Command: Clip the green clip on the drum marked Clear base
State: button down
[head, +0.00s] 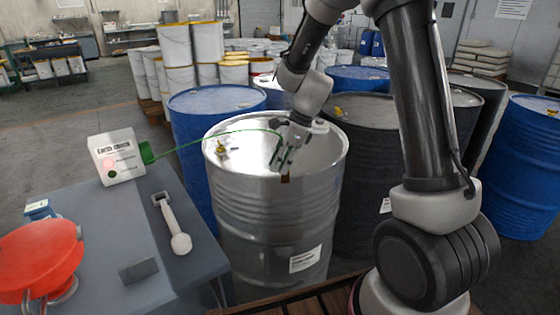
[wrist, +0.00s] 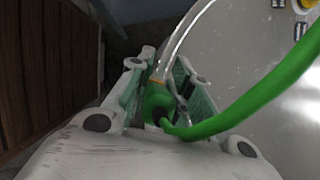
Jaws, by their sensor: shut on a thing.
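The green clip (wrist: 157,102) is between the fingers of my gripper (head: 284,160), which is shut on it; in the head view the fingers mostly hide it. A copper-coloured tip (head: 286,178) shows just below the fingers, at the near rim of the bare silver drum (head: 265,215). In the wrist view the clip is at the drum's curved rim (wrist: 185,32); I cannot tell whether its jaws grip the rim. The drum's white label (head: 305,259) is too small to read. A green cable (head: 205,137) runs from the clip to the Earth check box (head: 117,157).
The box stands on a grey bench (head: 190,245), with a white-handled tool (head: 172,220) and a red lidded vessel (head: 40,258). A blue drum (head: 195,105) and a dark drum (head: 375,165) stand close to the silver one. A brass fitting (head: 221,148) sits on its lid.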

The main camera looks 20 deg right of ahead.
jog(key=shift+f, duration=0.85)
jog(key=c, duration=1.2)
grip_release()
jog(key=shift+r, duration=0.1)
jog(key=v, duration=1.1)
jog(key=shift+r, duration=0.4)
jog(key=shift+d, duration=0.1)
